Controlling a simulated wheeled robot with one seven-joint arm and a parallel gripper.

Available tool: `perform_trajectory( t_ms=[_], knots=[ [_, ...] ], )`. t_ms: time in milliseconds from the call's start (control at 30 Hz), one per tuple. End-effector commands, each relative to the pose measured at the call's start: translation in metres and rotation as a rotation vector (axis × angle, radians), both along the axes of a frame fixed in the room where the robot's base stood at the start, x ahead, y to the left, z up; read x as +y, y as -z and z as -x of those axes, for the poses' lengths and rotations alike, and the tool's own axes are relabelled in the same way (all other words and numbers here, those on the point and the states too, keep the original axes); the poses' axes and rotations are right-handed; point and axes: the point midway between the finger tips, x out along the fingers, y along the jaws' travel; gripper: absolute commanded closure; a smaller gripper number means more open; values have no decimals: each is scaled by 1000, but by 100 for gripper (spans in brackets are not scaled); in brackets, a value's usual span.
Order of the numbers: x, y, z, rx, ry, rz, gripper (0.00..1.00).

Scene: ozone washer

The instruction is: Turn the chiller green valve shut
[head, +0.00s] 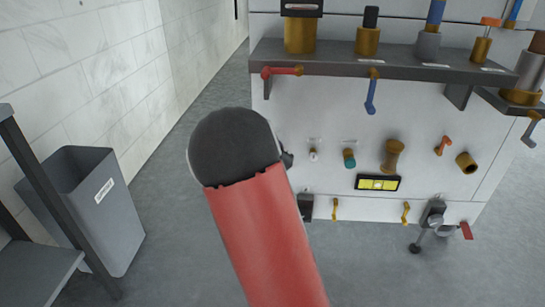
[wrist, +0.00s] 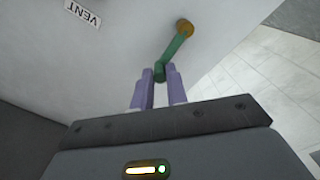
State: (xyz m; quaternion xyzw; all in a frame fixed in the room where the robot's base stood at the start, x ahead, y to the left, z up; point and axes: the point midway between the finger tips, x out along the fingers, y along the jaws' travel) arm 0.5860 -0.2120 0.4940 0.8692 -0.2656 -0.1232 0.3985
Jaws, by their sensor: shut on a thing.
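The green valve handle (wrist: 173,49) shows in the wrist view on a white panel. It runs slantwise from a brass pivot (wrist: 185,27) at upper right down to its lower end between my fingers. My gripper (wrist: 160,73) has its two purple fingers shut on that lower end. In the head view my red and dark grey arm fills the middle and hides the gripper and this green handle.
A white panel (wrist: 130,45) carries a VENT label (wrist: 82,14). In the head view, the machine front (head: 320,110) has several small valves and a dark shelf (head: 350,65). A grey bin (head: 95,215) stands at left by a tiled wall (head: 85,60). Floor between is clear.

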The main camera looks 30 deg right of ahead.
Motion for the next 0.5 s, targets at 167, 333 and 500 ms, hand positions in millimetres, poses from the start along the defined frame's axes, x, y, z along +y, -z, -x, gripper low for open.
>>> perform_trajectory(
  t_ms=[167, 333, 500],
  knots=[
    [-3, 3, 3, -30, 1, -52, 100],
    [-4, 2, 3, -44, 1, -73, 100],
    [-4, 2, 4, -46, 2, -78, 100]
  ],
)
